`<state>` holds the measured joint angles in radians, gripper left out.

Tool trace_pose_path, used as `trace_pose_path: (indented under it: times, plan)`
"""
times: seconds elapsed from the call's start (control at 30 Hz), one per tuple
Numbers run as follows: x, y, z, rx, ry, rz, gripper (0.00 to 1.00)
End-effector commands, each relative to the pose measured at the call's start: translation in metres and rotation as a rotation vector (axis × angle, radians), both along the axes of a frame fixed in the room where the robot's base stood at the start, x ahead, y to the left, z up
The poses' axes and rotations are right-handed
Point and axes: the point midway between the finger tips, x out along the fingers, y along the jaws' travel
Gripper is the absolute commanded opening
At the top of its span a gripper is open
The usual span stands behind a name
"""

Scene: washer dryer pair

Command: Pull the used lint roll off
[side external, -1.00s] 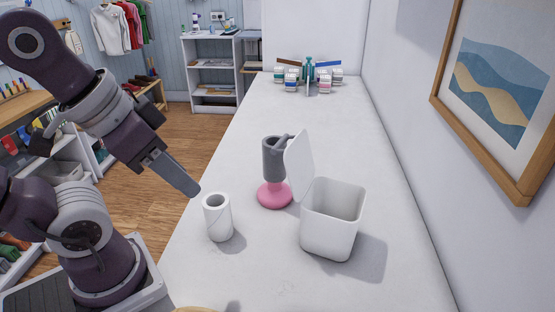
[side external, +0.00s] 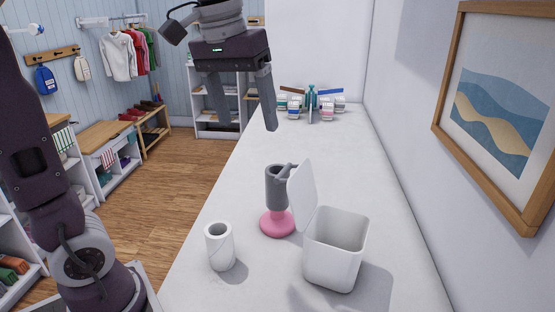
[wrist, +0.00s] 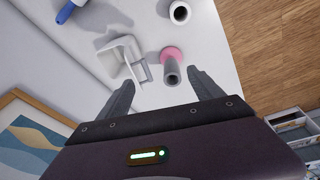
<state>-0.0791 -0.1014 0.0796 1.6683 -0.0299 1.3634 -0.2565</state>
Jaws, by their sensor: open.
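A dark grey roll (side external: 276,187) stands upright on a pink round base (side external: 277,223) in the middle of the counter. It also shows in the wrist view (wrist: 172,74), seen nearly end-on between my fingers. A grey handle-like piece sticks out at its top, toward the bin lid. My gripper (side external: 243,115) is open and empty, pointing down, well above the roll. In the wrist view my gripper (wrist: 161,78) has its two fingers spread wide. A white hollow roll (side external: 220,246) stands nearer the camera, left of the pink base.
A white bin (side external: 335,250) with its lid (side external: 301,195) raised stands right of the pink base, the lid close to the grey roll. A rack of coloured items (side external: 310,102) stands at the counter's far end. A wall with a framed picture (side external: 497,90) borders the right.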

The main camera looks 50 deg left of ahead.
Motion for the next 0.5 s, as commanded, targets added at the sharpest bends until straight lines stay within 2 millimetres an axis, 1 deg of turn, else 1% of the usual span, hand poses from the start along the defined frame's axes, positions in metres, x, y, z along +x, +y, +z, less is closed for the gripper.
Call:
trace_pose_path:
  times: [0.03, 0.1, 0.2, 0.4, 0.47, 0.5]
  plan:
    - [0.017, 0.006, -0.003, -0.007, 0.029, 0.038, 0.76]
    - [0.037, 0.015, -0.008, -0.015, 0.066, 0.093, 0.76]
    - [0.062, 0.027, -0.017, -0.023, 0.114, 0.162, 0.76]
    - [0.1, 0.047, -0.04, -0.029, 0.193, 0.275, 0.76]
    - [0.11, 0.052, -0.048, -0.029, 0.214, 0.305, 0.76]
    - [0.111, 0.053, -0.055, -0.03, 0.222, 0.311, 0.76]
